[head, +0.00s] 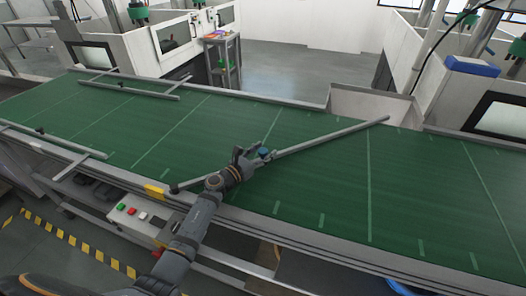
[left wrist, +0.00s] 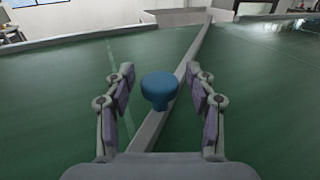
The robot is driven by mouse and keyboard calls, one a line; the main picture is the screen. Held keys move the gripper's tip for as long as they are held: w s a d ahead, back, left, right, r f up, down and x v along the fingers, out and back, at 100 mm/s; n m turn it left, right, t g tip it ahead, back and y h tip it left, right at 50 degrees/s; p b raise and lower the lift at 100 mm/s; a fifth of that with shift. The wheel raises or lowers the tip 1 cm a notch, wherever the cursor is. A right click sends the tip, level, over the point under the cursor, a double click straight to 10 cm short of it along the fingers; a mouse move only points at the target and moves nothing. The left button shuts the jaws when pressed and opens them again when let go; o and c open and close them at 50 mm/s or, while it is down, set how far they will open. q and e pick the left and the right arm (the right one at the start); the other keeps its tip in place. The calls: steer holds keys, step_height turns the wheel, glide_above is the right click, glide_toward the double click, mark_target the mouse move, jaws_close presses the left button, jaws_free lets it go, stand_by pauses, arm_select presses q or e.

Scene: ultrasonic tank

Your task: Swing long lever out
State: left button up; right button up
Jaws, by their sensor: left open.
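The long lever is a grey bar (head: 330,136) lying diagonally across the green conveyor, from the near rail up to the far right edge. It also shows in the left wrist view (left wrist: 187,78), running away under the knob. A blue knob (head: 263,153) stands on the bar; it also shows in the left wrist view (left wrist: 160,88). My left gripper (head: 254,155) is at the knob. In the left wrist view its fingers (left wrist: 162,90) are open, one on each side of the knob, with gaps on both sides. My right gripper is not in view.
The green belt (head: 420,185) is clear to the right of the lever. Shorter grey bars (head: 128,90) lie over the belt at the left. A control box with buttons (head: 140,217) sits below the near rail. White machines (head: 165,40) stand behind the belt.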

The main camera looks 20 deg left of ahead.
arm_select(q)
steer(key=shift+c, duration=1)
jaws_close()
steer(key=shift+f, duration=0.1)
